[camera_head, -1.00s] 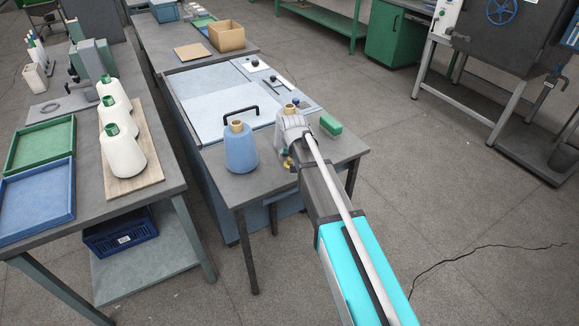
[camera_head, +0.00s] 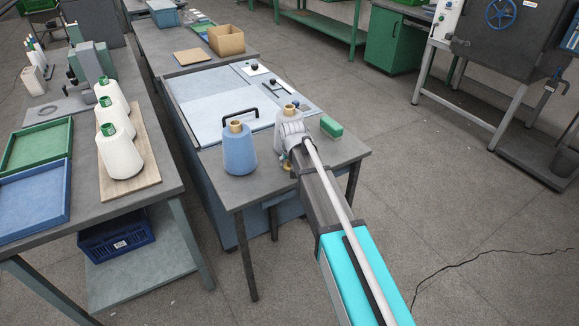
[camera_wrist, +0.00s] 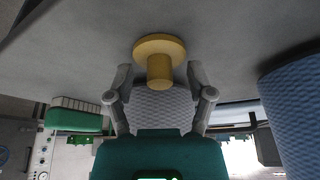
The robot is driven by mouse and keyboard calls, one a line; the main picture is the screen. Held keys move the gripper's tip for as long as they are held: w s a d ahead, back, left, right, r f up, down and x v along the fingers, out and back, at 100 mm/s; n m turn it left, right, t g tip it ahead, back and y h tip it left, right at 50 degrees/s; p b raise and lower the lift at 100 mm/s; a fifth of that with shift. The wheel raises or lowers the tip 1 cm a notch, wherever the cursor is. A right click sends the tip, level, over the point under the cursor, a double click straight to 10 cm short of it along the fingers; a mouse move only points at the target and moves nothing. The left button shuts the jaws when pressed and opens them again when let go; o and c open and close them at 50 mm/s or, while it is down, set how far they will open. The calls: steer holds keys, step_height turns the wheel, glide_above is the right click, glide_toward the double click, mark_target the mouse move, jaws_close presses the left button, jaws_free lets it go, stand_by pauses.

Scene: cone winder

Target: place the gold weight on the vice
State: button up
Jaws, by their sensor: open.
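The gold weight (camera_wrist: 160,62) has a round flat base and a short knob. In the wrist view its base rests on the grey table, with the knob near the space between my fingers. In the head view only a small gold part (camera_head: 286,164) shows beside my gripper (camera_head: 296,152). My gripper is open in the wrist view (camera_wrist: 158,82), with one finger on each side of the knob and no clear contact. A grey-green device (camera_head: 86,62) on the left bench may be the vice; its jaws are too small to make out.
A blue cone (camera_head: 239,152) stands close to my gripper and a pale cone (camera_head: 283,128) stands just behind it. A green block (camera_head: 331,126) lies to the right. White cones (camera_head: 120,152) on a board and two trays (camera_head: 38,200) occupy the left bench.

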jaws_close()
stand_by(0.3)
steer(key=shift+r, duration=0.15)
step_height(320, 180, up, 3)
steer(key=p, duration=0.2)
steer(key=shift+f+p, duration=0.2)
steer(key=shift+p, duration=0.2)
steer(key=s+d+r+p, duration=0.9)
steer(key=s+r+p, duration=0.1)
steer(key=shift+s+d, duration=0.15)
steer(key=shift+s, duration=0.05)
stand_by(0.5)
